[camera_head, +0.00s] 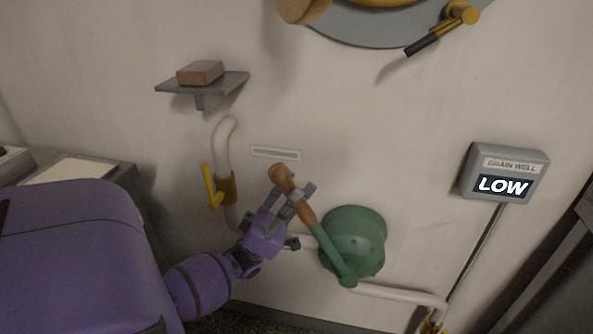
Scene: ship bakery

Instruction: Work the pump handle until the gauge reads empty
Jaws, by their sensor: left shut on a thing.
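The pump handle (307,217) has a brown wooden grip and a green lower lever, and leans up to the left. Its lower end joins the round green pump body (362,240) on the wall. My left gripper (297,200) is shut on the wooden grip, with the grip's top end showing above the fingers. The drain well gauge (503,174) on the wall at the right reads "LOW". My right gripper does not show.
A yellow-handled valve (211,188) sits on the white pipe (223,148) left of my gripper. A small shelf (228,86) holds a brown block (200,72). A porthole frame (375,30) with a black-tipped lever (424,43) is above. Counters stand at the left.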

